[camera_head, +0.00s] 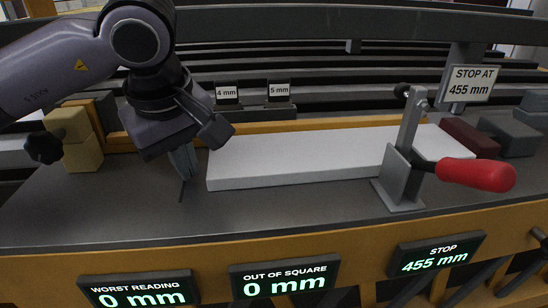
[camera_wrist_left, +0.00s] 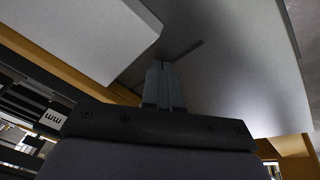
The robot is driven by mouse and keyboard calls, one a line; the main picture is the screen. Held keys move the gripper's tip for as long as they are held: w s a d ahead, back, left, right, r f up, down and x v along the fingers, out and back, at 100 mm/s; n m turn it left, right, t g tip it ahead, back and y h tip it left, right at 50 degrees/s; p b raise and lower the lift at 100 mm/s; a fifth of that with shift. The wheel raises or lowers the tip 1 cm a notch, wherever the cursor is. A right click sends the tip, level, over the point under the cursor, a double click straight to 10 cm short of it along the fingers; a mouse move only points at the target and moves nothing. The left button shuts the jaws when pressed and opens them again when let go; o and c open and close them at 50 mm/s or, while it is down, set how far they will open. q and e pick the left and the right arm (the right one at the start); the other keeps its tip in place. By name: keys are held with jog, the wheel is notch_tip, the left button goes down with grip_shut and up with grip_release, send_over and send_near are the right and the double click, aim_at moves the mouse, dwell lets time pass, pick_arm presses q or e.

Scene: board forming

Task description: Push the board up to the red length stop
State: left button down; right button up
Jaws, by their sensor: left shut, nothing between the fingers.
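The board (camera_head: 290,158) is a long, pale grey slab lying flat on the dark bench. Its left end also shows in the left wrist view (camera_wrist_left: 95,30). My left gripper (camera_head: 186,168) is shut and empty, pointing down just off the board's left end. Its closed fingers also show in the left wrist view (camera_wrist_left: 164,84); I cannot tell whether they touch the board. The red length stop (camera_head: 470,137) is a dark red block at the board's right end. The clamp hides part of the board, and I cannot tell whether board and stop touch. My right gripper is not in view.
A grey toggle clamp with a red handle (camera_head: 478,174) stands at the board's front edge. A wooden fence (camera_head: 270,127) runs behind the board. Wooden blocks (camera_head: 80,140) stand at left, grey blocks (camera_head: 508,134) at right. The stop display (camera_head: 437,255) reads 455 mm; the other two read 0 mm.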

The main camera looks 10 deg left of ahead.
pick_arm(q)
notch_tip(320, 180, up, 8)
jog(key=p, duration=0.5)
jog(key=shift+p, duration=0.3)
